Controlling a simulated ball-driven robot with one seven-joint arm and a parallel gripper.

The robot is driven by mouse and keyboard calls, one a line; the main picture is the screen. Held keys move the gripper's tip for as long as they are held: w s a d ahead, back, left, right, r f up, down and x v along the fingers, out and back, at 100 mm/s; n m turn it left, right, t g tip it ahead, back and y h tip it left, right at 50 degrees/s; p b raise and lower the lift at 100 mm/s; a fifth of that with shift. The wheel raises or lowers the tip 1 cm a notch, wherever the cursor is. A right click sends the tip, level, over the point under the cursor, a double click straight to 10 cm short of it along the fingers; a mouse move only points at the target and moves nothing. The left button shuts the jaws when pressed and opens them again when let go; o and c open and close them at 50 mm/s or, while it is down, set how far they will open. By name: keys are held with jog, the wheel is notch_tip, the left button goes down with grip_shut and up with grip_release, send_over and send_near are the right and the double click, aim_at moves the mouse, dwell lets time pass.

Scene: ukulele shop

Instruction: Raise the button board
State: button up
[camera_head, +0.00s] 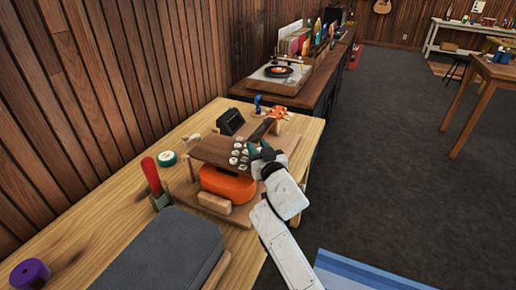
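The button board, a dark brown wooden panel (213,148) with several round white buttons (240,153) at its right end, sits over an orange rounded body (228,184) on the workbench. The body rests on a brown wooden base (190,199). A dark neck (261,130) runs from behind the board toward an orange head (278,113). My gripper (258,153), dark with teal parts, is at the board's right end, beside the buttons. My white arm comes in from the lower right. The fingertips are small and partly hidden, so I cannot tell contact or opening.
On the light workbench (100,243) are a red-handled tool (151,176), a green-and-white roll (166,158), a black box (230,121), a purple roll (30,272) and a grey pad (160,255). A turntable (283,72) stands beyond. Open carpet (400,170) lies right.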

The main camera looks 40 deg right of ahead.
grip_shut()
jog(key=shift+r, duration=0.1)
